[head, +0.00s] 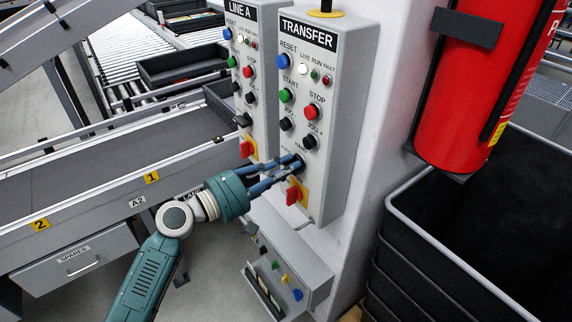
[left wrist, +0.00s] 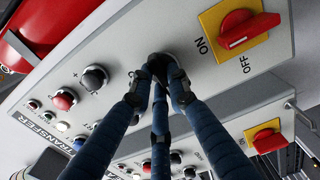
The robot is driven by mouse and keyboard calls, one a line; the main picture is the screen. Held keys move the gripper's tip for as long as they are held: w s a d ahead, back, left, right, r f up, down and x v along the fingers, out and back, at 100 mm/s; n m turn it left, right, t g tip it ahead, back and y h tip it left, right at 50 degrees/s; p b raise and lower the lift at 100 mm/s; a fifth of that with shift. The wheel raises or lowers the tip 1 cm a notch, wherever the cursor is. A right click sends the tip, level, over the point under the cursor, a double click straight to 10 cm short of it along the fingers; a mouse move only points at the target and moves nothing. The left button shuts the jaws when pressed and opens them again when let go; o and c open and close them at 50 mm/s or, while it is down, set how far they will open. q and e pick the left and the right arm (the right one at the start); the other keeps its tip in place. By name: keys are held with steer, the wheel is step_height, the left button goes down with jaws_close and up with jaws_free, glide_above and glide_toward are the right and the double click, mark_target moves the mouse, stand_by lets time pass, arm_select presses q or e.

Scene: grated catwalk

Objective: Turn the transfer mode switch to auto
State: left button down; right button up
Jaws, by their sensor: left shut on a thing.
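The grey TRANSFER panel (head: 308,36) stands upright in the middle of the head view. Its mode switch is a black knob low on the face, below the jog knobs and above the red power switch. My left gripper (head: 297,163) reaches it from the left. In the left wrist view the blue fingers of this gripper close together around the black mode switch (left wrist: 160,60) and are shut on it. The fingers hide most of the knob, so which way it points cannot be told. My right gripper is in neither view.
The red power switch (head: 294,195) on a yellow plate sits just below the fingers; it also shows in the left wrist view (left wrist: 247,30). The LINE A panel (head: 240,15) is close on the left.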

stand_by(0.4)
arm_select(q)
steer(key=c, duration=1.7)
jaws_free()
steer(key=shift+o, duration=0.2)
steer(key=shift+a, duration=0.15)
steer(key=v, duration=1.2)
